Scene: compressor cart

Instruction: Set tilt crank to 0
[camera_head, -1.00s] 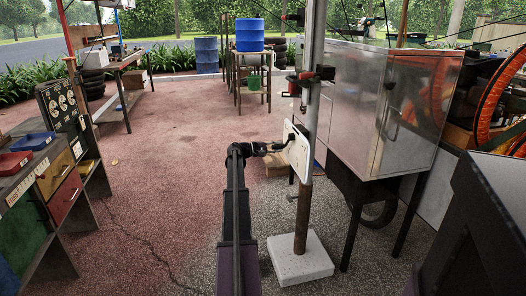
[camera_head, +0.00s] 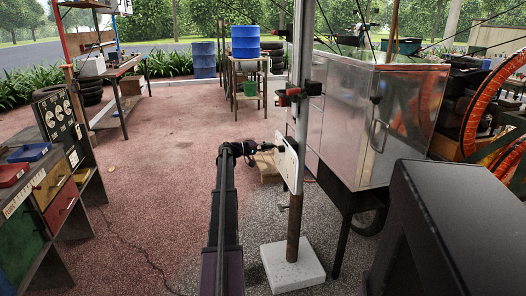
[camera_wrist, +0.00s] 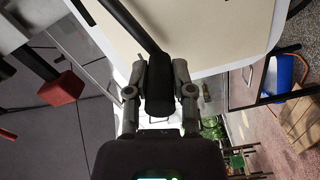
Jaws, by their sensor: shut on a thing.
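The tilt crank shows in the wrist view as a dark bar (camera_wrist: 128,24) running from the top edge down to a thick black handle (camera_wrist: 160,88). My gripper (camera_wrist: 160,66) is shut on this handle, with one finger on each side. The crank's pivot is out of the wrist view. Behind it is a pale panel (camera_wrist: 205,28). In the head view the panel (camera_head: 288,168) is fixed to an upright post, and my gripper (camera_head: 262,147) is at its left side, near its upper part. The crank is small there, and any scale marks cannot be read.
The post stands on a white block (camera_head: 292,267), with a red clamp (camera_head: 289,97) above the panel. A metal cabinet (camera_head: 345,125) is close on the right. A drawer unit (camera_head: 50,190) stands at the left.

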